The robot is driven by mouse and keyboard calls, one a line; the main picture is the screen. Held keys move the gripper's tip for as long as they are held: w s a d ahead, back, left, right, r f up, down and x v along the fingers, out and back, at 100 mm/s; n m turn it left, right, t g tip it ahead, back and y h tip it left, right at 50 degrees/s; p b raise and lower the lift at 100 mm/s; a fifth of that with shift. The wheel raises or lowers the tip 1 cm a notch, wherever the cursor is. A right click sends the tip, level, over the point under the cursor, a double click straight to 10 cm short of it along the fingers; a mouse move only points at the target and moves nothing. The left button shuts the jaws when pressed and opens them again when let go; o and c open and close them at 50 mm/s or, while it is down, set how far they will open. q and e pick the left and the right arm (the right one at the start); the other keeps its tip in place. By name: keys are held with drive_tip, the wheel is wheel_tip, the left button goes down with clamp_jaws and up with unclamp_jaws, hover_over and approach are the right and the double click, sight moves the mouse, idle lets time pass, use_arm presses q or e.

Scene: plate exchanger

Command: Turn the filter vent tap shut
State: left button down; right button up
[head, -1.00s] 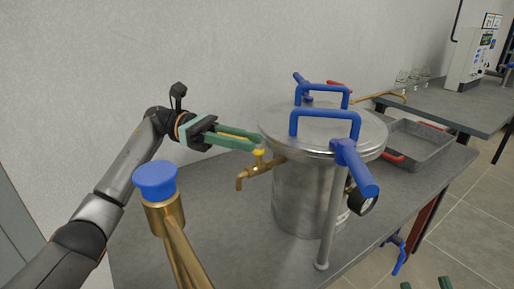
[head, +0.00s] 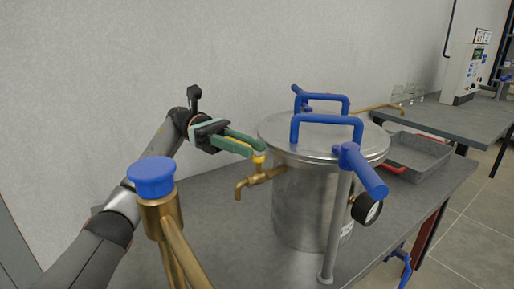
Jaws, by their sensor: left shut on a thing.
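The filter is a round steel vessel (head: 305,205) with a flat lid (head: 325,135) on the grey table. Its brass vent tap (head: 259,180) sticks out to the left with the spout bent downward. A small yellow handle (head: 259,159) sits on top of the tap. My left gripper (head: 259,149) reaches in from the left with green fingers, shut on the tap's yellow handle. The fingers hide much of the handle, so its exact angle is hard to tell. My right gripper is out of view.
Blue lid handles (head: 326,121) and a blue clamp lever (head: 362,172) rise around the lid. A pressure gauge (head: 367,209) sits on the vessel's right. A brass pipe with a blue cap (head: 152,178) stands in the foreground. A grey tray (head: 418,155) lies at right.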

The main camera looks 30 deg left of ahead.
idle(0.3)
use_arm(q)
drive_tip(key=c, duration=0.7)
unclamp_jaws()
drive_tip(key=shift+r, duration=0.1)
